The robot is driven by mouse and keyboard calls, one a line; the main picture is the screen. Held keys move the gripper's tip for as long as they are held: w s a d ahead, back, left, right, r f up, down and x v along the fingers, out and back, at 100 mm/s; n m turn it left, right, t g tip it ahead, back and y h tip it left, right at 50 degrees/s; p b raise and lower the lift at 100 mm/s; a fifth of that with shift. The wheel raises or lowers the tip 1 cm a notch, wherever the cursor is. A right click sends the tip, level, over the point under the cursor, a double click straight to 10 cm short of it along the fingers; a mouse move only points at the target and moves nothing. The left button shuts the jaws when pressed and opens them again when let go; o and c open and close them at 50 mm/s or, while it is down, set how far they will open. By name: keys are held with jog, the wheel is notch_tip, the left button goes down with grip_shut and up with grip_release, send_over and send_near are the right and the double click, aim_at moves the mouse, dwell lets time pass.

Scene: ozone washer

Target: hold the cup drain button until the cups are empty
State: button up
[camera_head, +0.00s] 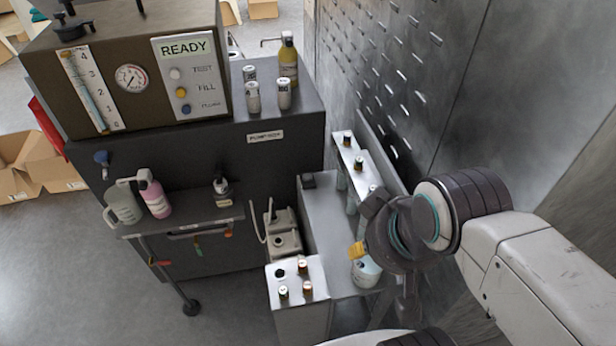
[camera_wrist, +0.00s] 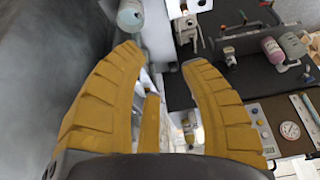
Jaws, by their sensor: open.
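The machine panel (camera_head: 186,76) at upper left has a white, a yellow and a blue button beside the words TEST, FILL and a blurred third label; a READY sign is above. I cannot make out a button labelled cup drain, nor the cups' contents.
A white box (camera_head: 297,290) with several small capped vials stands below. A shelf (camera_head: 185,222) carries a jug and a pink bottle (camera_head: 156,198). Small canisters and a yellow bottle (camera_head: 288,60) stand on the dark cabinet. A perforated wall (camera_head: 400,70) rises behind.

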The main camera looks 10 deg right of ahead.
grip_shut()
jog(key=c, duration=0.7)
grip_release()
